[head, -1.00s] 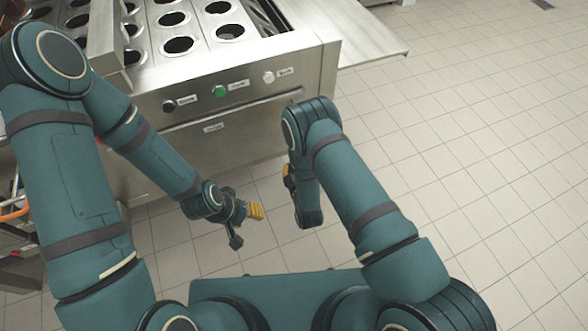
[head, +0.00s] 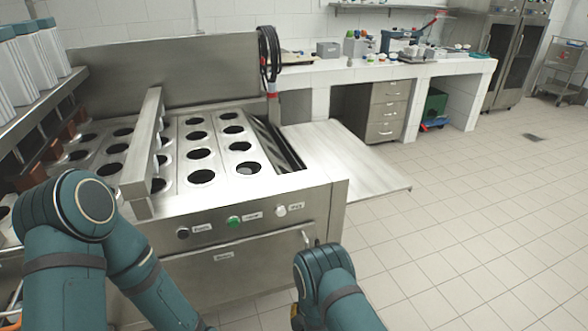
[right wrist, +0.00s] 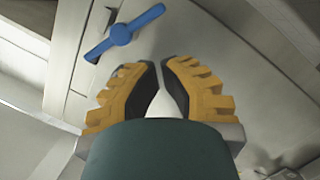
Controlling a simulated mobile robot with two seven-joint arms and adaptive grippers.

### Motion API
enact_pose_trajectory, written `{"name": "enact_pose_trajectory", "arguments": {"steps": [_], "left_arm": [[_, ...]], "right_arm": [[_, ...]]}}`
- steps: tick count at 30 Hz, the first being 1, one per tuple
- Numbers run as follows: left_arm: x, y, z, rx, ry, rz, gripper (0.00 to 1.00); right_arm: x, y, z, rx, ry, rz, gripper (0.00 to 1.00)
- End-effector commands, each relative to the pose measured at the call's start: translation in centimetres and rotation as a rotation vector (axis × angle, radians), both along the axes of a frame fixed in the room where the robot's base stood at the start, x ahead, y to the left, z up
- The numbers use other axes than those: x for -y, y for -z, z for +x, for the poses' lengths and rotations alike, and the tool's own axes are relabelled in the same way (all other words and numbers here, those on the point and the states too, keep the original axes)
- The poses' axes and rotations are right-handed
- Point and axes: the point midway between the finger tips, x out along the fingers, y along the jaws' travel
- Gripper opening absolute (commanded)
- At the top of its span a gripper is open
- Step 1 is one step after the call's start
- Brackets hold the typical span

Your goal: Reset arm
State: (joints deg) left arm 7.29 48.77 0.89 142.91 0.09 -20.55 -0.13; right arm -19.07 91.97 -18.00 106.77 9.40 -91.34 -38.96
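My left arm comes in from the left in the head view, with its elbow at the left edge. Its gripper is out of view below the bottom edge. My right arm rises at the bottom middle, in front of the steel machine (head: 262,236); only a sliver of yellow hints at its gripper. In the right wrist view my right gripper (right wrist: 162,68) shows two yellow ribbed fingers with dark inner pads. A pale wedge shows between them and narrows toward the tips. I see no object held. Whether the tips touch is unclear.
The machine carries rows of round holes and front buttons. A flat steel shelf (head: 345,160) juts from its right side. A white counter (head: 400,70) with drawers stands behind. Tiled floor (head: 480,235) is free at right. A blue lever (right wrist: 121,35) shows in the right wrist view.

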Motion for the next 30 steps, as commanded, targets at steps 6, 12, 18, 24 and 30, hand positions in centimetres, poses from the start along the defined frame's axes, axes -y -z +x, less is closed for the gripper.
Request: {"name": "enact_pose_trajectory", "arguments": {"steps": [6,12,18,24,30], "left_arm": [[0.0,0.0,0.0,0.0,0.0,0.0,0.47],[0.0,0.0,0.0,0.0,0.0,0.0,0.47],[0.0,0.0,0.0,0.0,0.0,0.0,0.47],[0.0,0.0,0.0,0.0,0.0,0.0,0.47],[0.0,0.0,0.0,0.0,0.0,0.0,0.47]], "right_arm": [[2.6,0.2,-0.7,-0.214,0.1,0.129,0.0],[5.5,-0.5,-5.5,-0.643,0.281,0.418,0.0],[6.3,-3.6,-12.9,-1.039,0.439,0.664,0.0],[6.4,-6.7,-18.7,-1.284,0.531,0.774,0.0],[6.4,-7.5,-20.5,-1.353,0.556,0.794,0.0]]}}
